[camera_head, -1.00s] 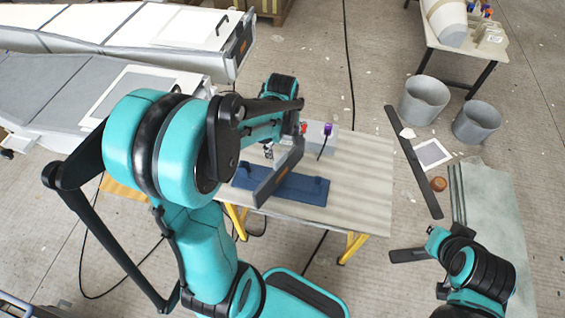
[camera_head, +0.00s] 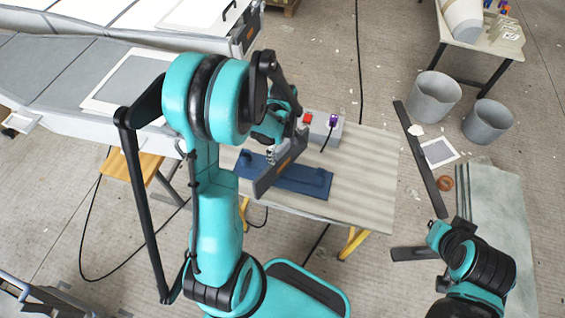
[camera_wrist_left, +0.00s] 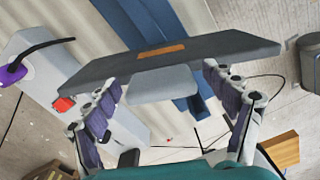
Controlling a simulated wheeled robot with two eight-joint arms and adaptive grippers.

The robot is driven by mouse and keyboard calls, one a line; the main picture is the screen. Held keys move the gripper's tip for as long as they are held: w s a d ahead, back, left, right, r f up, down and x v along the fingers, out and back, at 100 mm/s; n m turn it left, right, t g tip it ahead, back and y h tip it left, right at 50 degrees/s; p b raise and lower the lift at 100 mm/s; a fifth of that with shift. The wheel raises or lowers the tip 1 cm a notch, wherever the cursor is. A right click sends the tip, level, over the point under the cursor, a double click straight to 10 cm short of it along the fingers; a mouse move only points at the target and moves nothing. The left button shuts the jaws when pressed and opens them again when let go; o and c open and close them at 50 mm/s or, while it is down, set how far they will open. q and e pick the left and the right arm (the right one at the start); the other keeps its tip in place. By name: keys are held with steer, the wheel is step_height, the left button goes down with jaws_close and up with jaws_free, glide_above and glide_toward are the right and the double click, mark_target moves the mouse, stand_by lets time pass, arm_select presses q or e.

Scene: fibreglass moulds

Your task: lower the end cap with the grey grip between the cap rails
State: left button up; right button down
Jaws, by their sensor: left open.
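The end cap (camera_head: 281,164) is a long dark grey plate with an orange label; in the left wrist view it spans the picture (camera_wrist_left: 215,48). Its light grey grip (camera_wrist_left: 162,84) faces my left gripper. My left gripper (camera_wrist_left: 165,82) is open, one finger either side of the grip; whether they touch it I cannot tell. In the head view the left gripper (camera_head: 272,152) is partly hidden by my arm. The cap crosses the blue mould (camera_head: 312,181) at an angle, also seen behind the cap (camera_wrist_left: 160,20). Cap rails are not clearly visible; contact below is hidden. My right gripper's jaws are unclear.
The mould lies on a striped table (camera_head: 365,180). A grey box (camera_head: 326,137) with a red button and a purple-ended cable stands behind the cap. Grey buckets (camera_head: 434,97) and a long dark bar (camera_head: 420,160) are on the floor at right. The table's right side is clear.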

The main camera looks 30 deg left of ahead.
arm_select(q)
jaws_close()
steer(key=shift+r, duration=0.1)
arm_select(e)
steer(key=shift+r, duration=0.1)
